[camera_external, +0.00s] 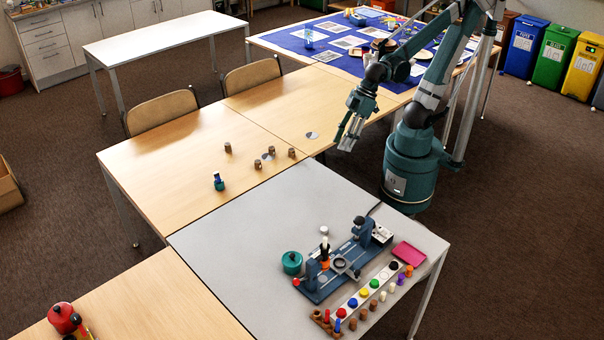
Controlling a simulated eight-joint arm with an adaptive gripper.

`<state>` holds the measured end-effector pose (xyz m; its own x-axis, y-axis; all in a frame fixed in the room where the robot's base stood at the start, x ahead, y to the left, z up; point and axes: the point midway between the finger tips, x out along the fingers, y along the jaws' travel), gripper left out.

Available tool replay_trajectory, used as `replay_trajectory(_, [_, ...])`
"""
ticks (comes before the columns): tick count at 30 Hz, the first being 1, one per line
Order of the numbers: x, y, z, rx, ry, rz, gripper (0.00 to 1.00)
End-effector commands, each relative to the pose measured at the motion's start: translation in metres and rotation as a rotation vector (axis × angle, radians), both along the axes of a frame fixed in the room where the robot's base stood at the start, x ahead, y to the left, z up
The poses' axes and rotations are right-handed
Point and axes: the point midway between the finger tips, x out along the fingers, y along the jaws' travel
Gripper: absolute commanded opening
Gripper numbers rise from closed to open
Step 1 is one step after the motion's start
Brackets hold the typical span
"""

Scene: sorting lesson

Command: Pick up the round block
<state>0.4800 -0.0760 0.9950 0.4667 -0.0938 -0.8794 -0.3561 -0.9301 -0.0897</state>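My gripper (346,140) hangs above the right side of the wooden tables, fingers pointing down. Its fingers look apart, with nothing seen between them. Several small brown round blocks stand on the wooden table (170,165), one alone (228,148) and others near its right edge (291,153). On the grey table (215,260), a long white strip (346,311) carries a row of round coloured pieces, such as a red one (352,303) and a yellow one (364,293). I cannot tell which of these is the round block. My gripper is apart from all of them.
A blue-grey device (318,291) stands on the grey table, with a green round pot (292,263) and a pink tray (408,254) beside it. A small blue-green item (219,182) and flat grey discs (312,135) are on the wooden tables. Two chairs (163,112) stand behind.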

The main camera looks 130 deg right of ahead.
Motion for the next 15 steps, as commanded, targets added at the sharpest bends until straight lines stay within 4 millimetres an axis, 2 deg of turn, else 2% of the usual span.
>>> replay_trajectory(15, [0.026,-0.084,-0.019,0.094,0.089,-0.347,0.38])
